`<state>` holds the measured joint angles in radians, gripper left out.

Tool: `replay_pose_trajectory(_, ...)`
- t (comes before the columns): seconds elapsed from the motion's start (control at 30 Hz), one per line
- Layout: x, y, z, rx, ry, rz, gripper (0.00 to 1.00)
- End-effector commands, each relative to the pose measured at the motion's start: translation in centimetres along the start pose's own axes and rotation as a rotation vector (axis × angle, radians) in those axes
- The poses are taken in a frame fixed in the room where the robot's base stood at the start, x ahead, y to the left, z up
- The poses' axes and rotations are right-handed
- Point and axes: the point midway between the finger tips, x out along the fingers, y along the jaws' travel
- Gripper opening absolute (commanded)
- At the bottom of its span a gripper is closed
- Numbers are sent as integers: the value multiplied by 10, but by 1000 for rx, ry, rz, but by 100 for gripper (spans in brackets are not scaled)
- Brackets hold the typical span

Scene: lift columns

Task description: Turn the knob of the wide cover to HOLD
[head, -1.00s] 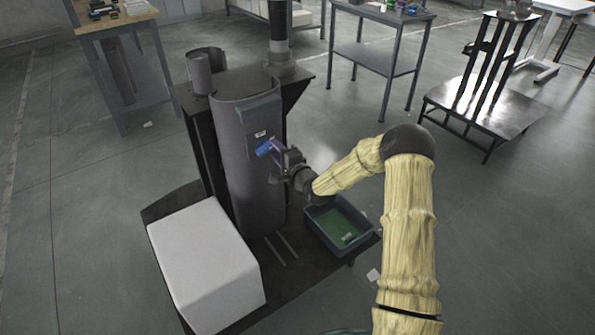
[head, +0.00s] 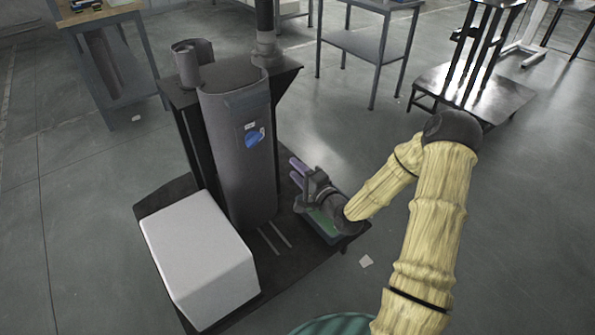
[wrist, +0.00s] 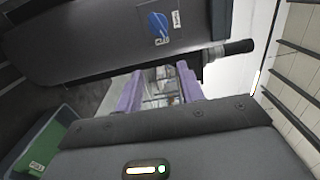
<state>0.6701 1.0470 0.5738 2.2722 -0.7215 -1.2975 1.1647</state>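The wide cover (head: 241,180) is a tall dark grey curved shell on the column. Its blue knob (head: 254,138) sits on the upper front beside a small pale label. The knob also shows in the wrist view (wrist: 158,25), with labels beside it too small to read for certain. My gripper (head: 295,170) is apart from the cover, to the right of the knob and lower. In the wrist view its two purple fingers (wrist: 160,90) stand apart with nothing between them.
A white block (head: 197,262) stands on the dark base at the left. A blue-grey bin (head: 345,238) with a green inside, partly hidden by my gripper, sits at the right of the base. Benches (head: 125,70) and a dark stand (head: 480,90) are behind. Open floor lies to the right.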

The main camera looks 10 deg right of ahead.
Motion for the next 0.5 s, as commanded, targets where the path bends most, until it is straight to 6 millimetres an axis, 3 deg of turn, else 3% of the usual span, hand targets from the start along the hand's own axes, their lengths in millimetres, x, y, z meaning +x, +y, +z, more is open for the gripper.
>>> replay_pose_trajectory(0.33, 0, 1, 1, -14, -4, 13, 38)
replay_pose_trajectory(0.5, 0, 8, 12, -149, -43, 141, 38)
